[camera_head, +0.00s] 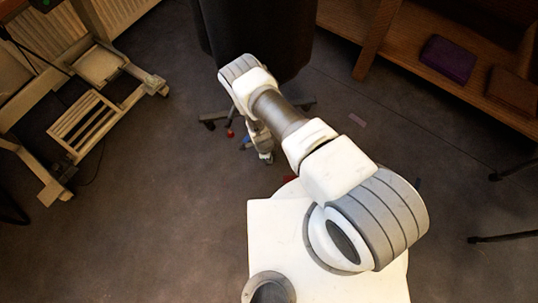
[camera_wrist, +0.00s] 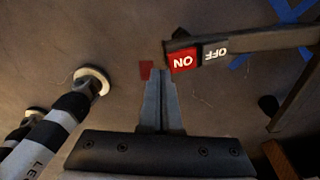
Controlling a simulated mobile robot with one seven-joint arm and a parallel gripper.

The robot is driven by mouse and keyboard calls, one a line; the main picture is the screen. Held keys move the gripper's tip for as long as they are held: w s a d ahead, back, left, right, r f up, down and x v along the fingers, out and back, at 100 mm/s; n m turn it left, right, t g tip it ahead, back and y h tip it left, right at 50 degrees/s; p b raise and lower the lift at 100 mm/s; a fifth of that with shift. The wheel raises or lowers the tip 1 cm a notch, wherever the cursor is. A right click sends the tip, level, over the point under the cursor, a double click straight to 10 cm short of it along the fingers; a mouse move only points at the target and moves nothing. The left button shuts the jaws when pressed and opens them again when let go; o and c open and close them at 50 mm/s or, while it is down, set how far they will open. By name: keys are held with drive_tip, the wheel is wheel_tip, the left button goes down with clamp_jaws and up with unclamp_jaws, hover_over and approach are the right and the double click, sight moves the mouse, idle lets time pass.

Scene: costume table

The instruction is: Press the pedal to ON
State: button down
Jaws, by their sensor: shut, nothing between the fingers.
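The pedal (camera_wrist: 215,53) shows in the wrist view as a dark bar coming in from the right, with a red ON label (camera_wrist: 184,60) at its left end and a black OFF label beside it. The lettering is upside down. My gripper (camera_wrist: 161,75) has its two grey fingers together and empty. Its tips appear just below and left of the ON end; I cannot tell whether they touch it. In the head view my gripper (camera_head: 266,156) is small and low near the floor, and I cannot make out the pedal there.
A striped leg (camera_wrist: 45,135) and a round pale foot (camera_wrist: 92,80) are left of my fingers. A red patch (camera_wrist: 146,69) and blue tape (camera_wrist: 285,14) mark the floor. A slatted trolley (camera_head: 82,125) is left; wooden shelving with a purple box (camera_head: 447,58) is right.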

drive_tip(key=shift+f+b, duration=0.45)
drive_tip(key=shift+f, duration=0.5)
idle(0.3)
drive_tip(key=shift+r, duration=0.1)
wheel_tip(320, 180, up, 7)
drive_tip(key=p, duration=0.4)
idle(0.3)
drive_tip(key=shift+s, duration=0.1)
idle(0.5)
